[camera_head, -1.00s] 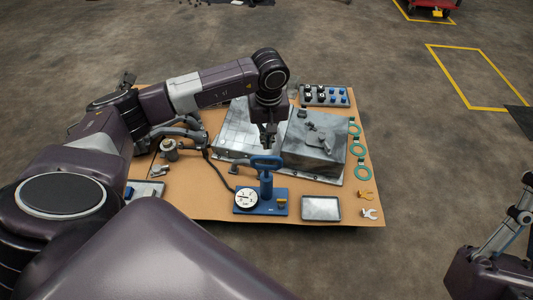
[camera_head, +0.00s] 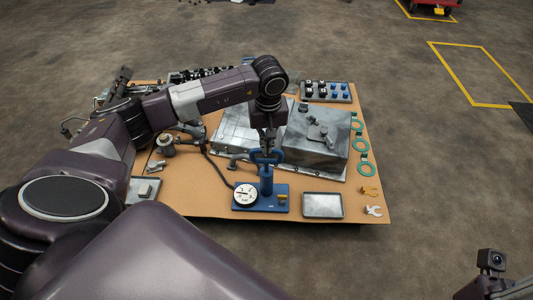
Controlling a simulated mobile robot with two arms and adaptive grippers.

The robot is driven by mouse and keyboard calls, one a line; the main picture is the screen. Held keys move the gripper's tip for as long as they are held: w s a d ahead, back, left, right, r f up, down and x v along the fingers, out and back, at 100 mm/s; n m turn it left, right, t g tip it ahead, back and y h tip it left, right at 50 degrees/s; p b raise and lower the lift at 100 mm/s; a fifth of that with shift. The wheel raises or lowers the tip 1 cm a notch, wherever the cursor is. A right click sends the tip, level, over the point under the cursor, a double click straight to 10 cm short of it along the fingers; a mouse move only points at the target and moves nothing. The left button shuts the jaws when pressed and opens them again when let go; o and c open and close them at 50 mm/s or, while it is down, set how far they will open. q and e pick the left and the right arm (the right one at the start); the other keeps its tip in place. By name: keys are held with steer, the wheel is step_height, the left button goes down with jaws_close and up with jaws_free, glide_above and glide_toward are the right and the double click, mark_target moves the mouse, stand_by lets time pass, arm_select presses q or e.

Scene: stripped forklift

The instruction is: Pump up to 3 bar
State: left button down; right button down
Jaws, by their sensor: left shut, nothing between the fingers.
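The blue hand pump (camera_head: 266,181) stands upright on its blue base plate at the front of the brown table. Its blue loop handle (camera_head: 279,158) is at the top, close above the cylinder. The round white pressure gauge (camera_head: 245,195) sits on the left of the base; its needle is too small to read. A dark hose (camera_head: 217,170) runs from the gauge side up to the left. My left gripper (camera_head: 267,151) points straight down at the handle, its fingers shut with nothing between them. Whether they touch the handle I cannot tell. My right gripper's fingers are out of view.
Behind the pump stand a grey metal block (camera_head: 318,148) and a tray of knobs (camera_head: 326,92). Green rings (camera_head: 361,145) lie along the right edge. A metal fitting (camera_head: 167,146) stands left. Open floor surrounds the table.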

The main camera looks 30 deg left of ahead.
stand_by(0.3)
arm_select(q)
step_height(320, 180, down, 5)
steer(key=b, duration=0.3)
steer(key=shift+r, duration=0.2)
steer(key=shift+s+d+r, duration=0.1)
steer(key=shift+s+r, duration=0.05)
steer(key=shift+r, duration=0.1)
steer(key=shift+s+d+r+p, duration=0.2)
steer(key=shift+s+d+p, duration=0.3)
steer(key=shift+p, duration=0.05)
steer(key=shift+s+d+r+p, duration=0.15)
steer(key=shift+s+d+p, duration=0.3)
steer(key=shift+s+p, duration=0.05)
steer(key=shift+r, duration=0.1)
step_height(320, 180, up, 12)
glide_above(267, 162)
steer(key=s+d, duration=0.3)
steer(key=shift+s, duration=0.1)
steer(key=shift+a, duration=0.1)
